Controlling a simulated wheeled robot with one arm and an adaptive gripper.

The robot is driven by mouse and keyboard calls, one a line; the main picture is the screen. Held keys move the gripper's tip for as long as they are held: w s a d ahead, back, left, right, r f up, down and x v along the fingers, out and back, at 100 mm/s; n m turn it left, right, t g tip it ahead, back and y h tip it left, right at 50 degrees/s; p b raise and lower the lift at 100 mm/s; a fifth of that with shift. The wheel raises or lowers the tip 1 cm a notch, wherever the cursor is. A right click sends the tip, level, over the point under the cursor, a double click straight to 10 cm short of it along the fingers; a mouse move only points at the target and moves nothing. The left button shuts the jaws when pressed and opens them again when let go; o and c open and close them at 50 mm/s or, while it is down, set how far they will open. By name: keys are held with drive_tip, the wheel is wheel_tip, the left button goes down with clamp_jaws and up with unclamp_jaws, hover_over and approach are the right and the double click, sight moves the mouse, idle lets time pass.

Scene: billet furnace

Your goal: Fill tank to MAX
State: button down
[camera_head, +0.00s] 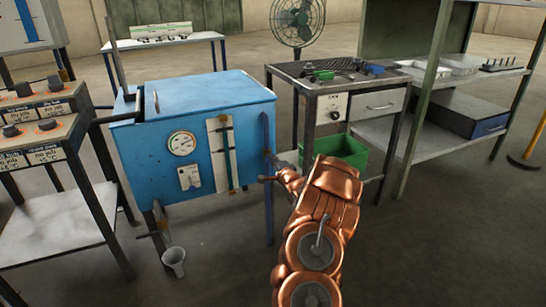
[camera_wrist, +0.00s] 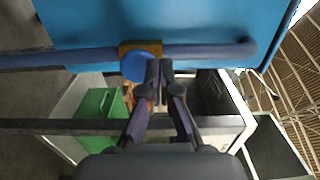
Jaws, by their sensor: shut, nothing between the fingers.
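The blue tank (camera_head: 195,130) stands on legs left of centre in the head view. Its front has a round dial gauge (camera_head: 182,143), a white switch plate (camera_head: 189,177) and an upright sight tube on a pale plate (camera_head: 216,150). The level and MAX mark are too small to read. A blue pipe (camera_head: 265,135) runs down the tank's right edge. In the wrist view the pipe (camera_wrist: 205,51) carries a brass fitting with a blue round knob (camera_wrist: 135,68). My gripper (camera_wrist: 160,68) is shut and empty, its tips right beside the knob; contact cannot be told.
A green bin (camera_head: 342,150) sits under the workbench (camera_head: 318,88) right of the tank. A control desk (camera_head: 40,130) stands at left. The floor in front is clear.

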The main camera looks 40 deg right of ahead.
drive_tip(key=d+p+v, duration=0.1)
drive_tip(key=v, duration=1)
drive_tip(key=shift+s+f+p, duration=0.15)
drive_tip(key=shift+s+p, duration=0.15)
drive_tip(key=shift+s, duration=0.1)
drive_tip(key=shift+d, duration=0.15)
drive_tip(key=shift+w, duration=0.1)
